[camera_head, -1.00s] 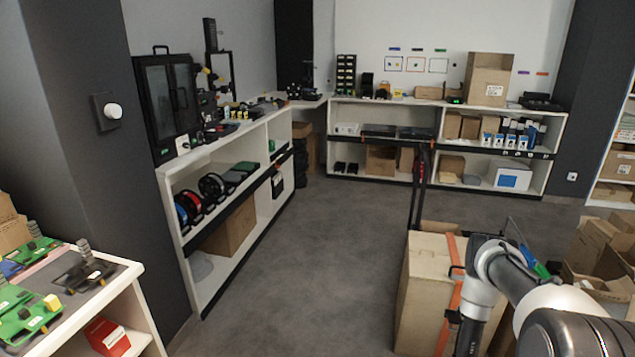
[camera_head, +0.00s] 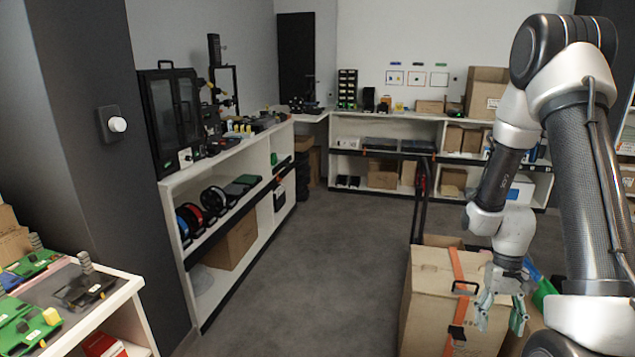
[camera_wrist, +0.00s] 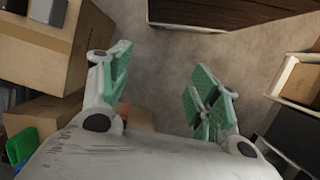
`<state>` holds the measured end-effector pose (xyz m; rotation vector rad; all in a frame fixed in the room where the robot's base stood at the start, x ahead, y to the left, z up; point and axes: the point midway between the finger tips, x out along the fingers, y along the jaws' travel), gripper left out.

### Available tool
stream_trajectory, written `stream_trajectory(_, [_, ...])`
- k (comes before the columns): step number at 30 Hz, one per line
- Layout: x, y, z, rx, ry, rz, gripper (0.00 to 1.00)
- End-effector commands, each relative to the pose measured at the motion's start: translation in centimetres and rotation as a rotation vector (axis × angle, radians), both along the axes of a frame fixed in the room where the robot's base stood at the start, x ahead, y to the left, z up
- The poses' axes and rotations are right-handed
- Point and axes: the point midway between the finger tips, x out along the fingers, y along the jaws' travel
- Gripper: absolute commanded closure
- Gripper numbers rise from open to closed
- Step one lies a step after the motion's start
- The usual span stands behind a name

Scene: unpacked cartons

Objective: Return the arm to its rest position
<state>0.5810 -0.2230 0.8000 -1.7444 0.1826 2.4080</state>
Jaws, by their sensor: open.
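My arm rises at the right of the head view and bends at a high elbow, with its forearm hanging down. My gripper (camera_head: 503,307) points downward at its end, just in front of the right side of a strapped carton (camera_head: 428,300). In the wrist view my gripper (camera_wrist: 160,95) has its green-padded fingers spread wide with nothing between them. Bare grey floor shows past the fingers. Whether a finger touches the carton cannot be told.
A large brown carton (camera_wrist: 45,50) stands close at the left of the wrist view. A long shelf unit (camera_head: 237,220) runs along the left wall, another shelf (camera_head: 340,158) along the back. The grey floor (camera_head: 310,270) between is clear. A workbench (camera_head: 120,300) stands at the lower left.

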Motion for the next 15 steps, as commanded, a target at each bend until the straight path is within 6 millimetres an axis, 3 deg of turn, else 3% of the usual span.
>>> stream_trajectory(1, [-0.4,0.5,2.8,-0.002,-0.010,0.009,0.38])
stream_trajectory(6, [-2.9,2.0,10.5,-0.006,-0.027,0.035,0.38])
stream_trajectory(15, [-8.1,4.5,20.7,-0.024,-0.159,0.085,0.38])
